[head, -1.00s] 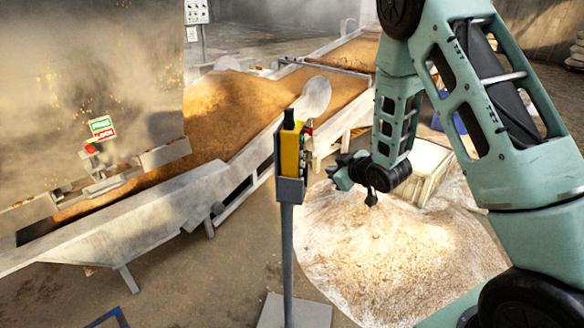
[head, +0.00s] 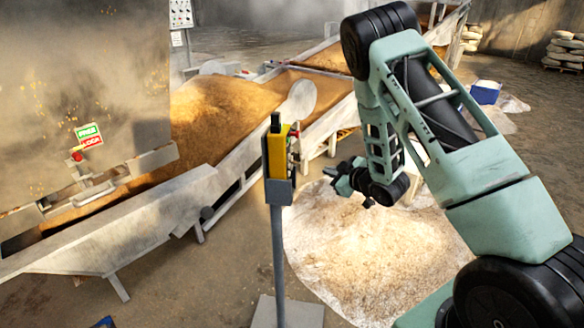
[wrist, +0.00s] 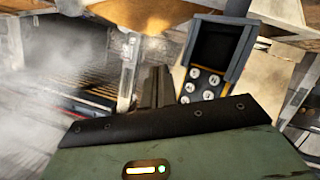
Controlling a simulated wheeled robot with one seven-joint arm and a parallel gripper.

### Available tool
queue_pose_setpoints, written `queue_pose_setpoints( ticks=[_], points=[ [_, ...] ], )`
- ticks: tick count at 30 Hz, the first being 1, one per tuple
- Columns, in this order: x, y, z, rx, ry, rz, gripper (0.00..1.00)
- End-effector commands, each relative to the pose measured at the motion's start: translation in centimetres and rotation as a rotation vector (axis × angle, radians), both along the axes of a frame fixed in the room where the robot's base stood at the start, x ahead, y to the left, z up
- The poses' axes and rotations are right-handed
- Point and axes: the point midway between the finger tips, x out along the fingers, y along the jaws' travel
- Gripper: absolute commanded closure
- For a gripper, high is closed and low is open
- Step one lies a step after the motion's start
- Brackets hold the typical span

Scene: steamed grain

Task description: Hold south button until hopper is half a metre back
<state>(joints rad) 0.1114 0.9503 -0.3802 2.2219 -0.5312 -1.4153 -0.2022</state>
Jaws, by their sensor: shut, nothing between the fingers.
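A yellow control pendant (head: 277,155) sits upright in a grey holder on a thin post. In the wrist view the pendant (wrist: 203,82) shows several round pale buttons, and their labels are too small to read, so I cannot tell which is south. My gripper (head: 340,178) is shut and empty, to the right of the pendant and slightly lower in the head view. In the wrist view its dark fingers (wrist: 155,88) appear left of the pendant, apart from its buttons in the picture. I cannot tell for sure which part is the hopper.
A metal trough of brown grain (head: 225,110) runs behind the post. A green and red FREE/LOCK sign (head: 89,134) hangs at the left by steam. A pale grain heap (head: 380,245) lies on the floor below my arm. A control panel (head: 181,14) stands at the back.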

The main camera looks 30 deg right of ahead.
Motion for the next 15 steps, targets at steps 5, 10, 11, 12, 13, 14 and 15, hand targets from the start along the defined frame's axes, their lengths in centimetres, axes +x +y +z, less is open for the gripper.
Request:
queue_pose_setpoints(
  ticks=[5, 10, 11, 12, 13, 14, 15],
  points=[
    [1.6, 2.0, 0.2, 0.0, -0.001, 0.003, 1.0],
    [3.1, 3.8, 0.2, 0.001, -0.001, 0.003, 1.0],
    [3.3, 4.1, 0.1, 0.001, -0.001, 0.003, 1.0],
    [3.6, 4.4, -0.1, 0.0, 0.0, 0.001, 1.0],
    [3.8, 4.6, -0.1, 0.0, -0.001, 0.0, 1.0],
    [4.0, 4.8, -0.1, 0.0, -0.001, 0.0, 1.0],
    [4.2, 5.0, -0.1, 0.0, -0.001, 0.0, 1.0]
  ],
)
